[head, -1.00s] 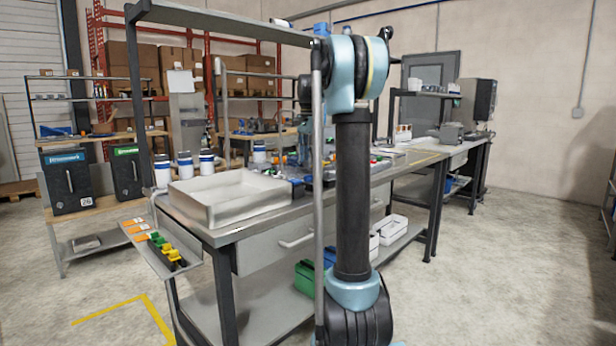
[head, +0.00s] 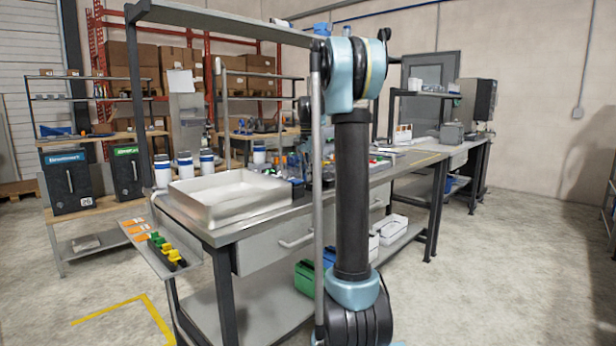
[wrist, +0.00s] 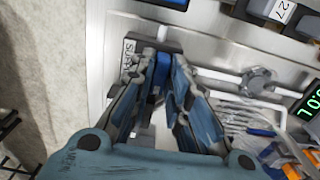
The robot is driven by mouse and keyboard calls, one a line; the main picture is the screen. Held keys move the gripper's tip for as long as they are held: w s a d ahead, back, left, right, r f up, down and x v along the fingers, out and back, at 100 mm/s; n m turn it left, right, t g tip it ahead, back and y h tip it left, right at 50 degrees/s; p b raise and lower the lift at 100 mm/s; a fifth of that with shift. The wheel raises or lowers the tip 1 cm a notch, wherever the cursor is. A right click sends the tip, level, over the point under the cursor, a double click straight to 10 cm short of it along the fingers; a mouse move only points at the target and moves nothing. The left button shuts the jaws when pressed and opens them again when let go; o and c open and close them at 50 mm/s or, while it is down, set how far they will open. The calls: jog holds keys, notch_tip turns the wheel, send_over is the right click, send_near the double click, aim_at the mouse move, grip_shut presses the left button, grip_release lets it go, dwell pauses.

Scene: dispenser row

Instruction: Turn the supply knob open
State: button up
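In the wrist view, a label reading "SUPPLY" (wrist: 128,55) sits on a pale metal panel. Just right of it, a small blue part (wrist: 160,82), which may be the supply knob, shows between the fingers of my gripper (wrist: 152,62). The fingertips are close together beside the label, against or just in front of the panel. They largely hide the knob, and I cannot tell whether they press on it. In the head view my arm and the bench items hide the gripper and the knob.
A pipe with a round grey fitting (wrist: 258,80) runs right of the gripper. A green digital display (wrist: 310,103) is at the right edge. In the head view, a white tray (head: 207,207) and several white-and-blue jars (head: 185,166) stand on the bench.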

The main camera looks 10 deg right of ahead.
jog(key=shift+n, duration=0.3)
grip_shut()
jog(key=n, duration=0.3)
jog(key=shift+n, duration=0.3)
jog(key=n, duration=0.4)
jog(key=shift+n, duration=0.3)
jog(key=n, duration=0.4)
jog(key=shift+n, duration=2.5)
jog(key=o, duration=0.7)
grip_release()
